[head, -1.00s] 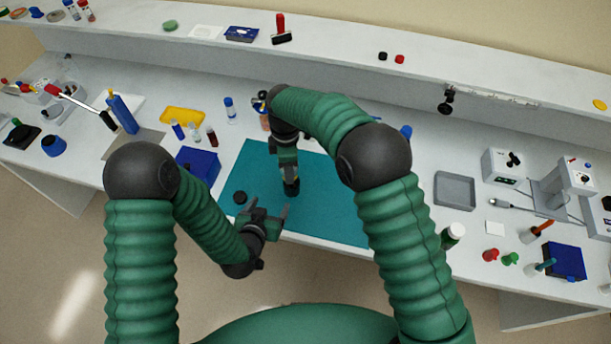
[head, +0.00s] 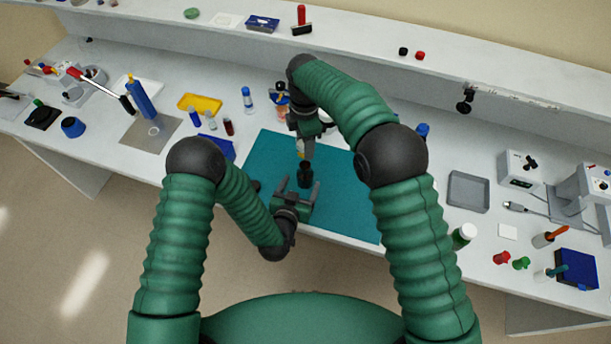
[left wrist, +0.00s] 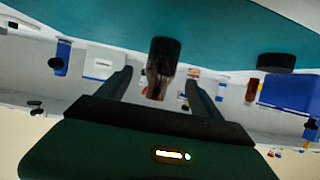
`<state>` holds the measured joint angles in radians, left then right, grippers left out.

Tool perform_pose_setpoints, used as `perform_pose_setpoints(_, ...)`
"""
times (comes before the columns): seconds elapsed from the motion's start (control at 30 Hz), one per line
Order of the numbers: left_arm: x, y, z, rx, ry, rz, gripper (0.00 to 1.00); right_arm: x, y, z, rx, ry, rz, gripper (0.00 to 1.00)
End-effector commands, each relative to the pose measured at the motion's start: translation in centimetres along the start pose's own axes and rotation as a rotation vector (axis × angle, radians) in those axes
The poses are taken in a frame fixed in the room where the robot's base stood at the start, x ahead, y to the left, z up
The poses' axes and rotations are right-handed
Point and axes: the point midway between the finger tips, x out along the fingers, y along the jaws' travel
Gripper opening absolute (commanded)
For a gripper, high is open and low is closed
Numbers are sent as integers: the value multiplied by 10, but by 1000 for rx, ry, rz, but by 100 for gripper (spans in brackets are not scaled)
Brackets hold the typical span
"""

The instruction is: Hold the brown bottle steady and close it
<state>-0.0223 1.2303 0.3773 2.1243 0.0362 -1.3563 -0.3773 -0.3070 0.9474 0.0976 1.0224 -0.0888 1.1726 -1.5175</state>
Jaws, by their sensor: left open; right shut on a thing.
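The brown bottle (head: 304,174) looks dark and small in the head view, over the teal mat (head: 345,195). My right gripper (head: 307,152) reaches down from above and is shut on it. My left gripper (head: 298,186) is open just in front of the bottle, one finger to each side. In the left wrist view the bottle (left wrist: 160,65) shows between the open fingers, apart from both. I cannot tell whether its base touches the mat. A black cap (left wrist: 276,63) lies on the mat to one side; in the head view my left forearm partly hides it.
A blue box (head: 220,148), small vials (head: 229,127) and a yellow tray (head: 200,102) stand left of and behind the mat. A grey tray (head: 468,191) and a white-capped green bottle (head: 464,235) are to the right. The mat's right part is clear.

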Motion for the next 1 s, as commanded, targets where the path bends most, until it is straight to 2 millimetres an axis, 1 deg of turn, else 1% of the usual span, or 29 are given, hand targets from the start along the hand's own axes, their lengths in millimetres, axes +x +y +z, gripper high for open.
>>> perform_pose_setpoints(0.03, 10, 0, 0, -1, 2, -1, 76, 0, 0, 0, 0, 0, 0, 10)
perform_pose_setpoints(0.1, 24, 0, 0, -1, 1, -2, 76, 0, 0, 0, 0, 0, 0, 10)
perform_pose_setpoints(0.2, 41, -1, 0, -1, 2, -2, 76, 0, 0, 0, 0, 0, 0, 10)
perform_pose_setpoints(0.3, 54, 0, 0, 0, 1, -1, 76, 0, 0, 0, 0, 0, 1, 10)
perform_pose_setpoints(0.47, 64, 0, 0, 0, -1, 0, 76, 0, 0, 0, 0, 0, 1, 10)
perform_pose_setpoints(0.7, 65, 0, 0, 0, -1, 0, 76, 0, 0, 0, 1, 0, 1, 10)
perform_pose_setpoints(0.73, 65, 0, 0, 1, -1, 0, 74, 0, 0, 0, 1, 0, 1, 10)
perform_pose_setpoints(0.77, 65, 0, 0, 1, 0, 0, 70, 0, 0, 0, 1, 0, 1, 10)
perform_pose_setpoints(1.0, 65, 0, 0, 0, 0, 0, 39, 0, 0, 0, 1, 0, 1, 10)
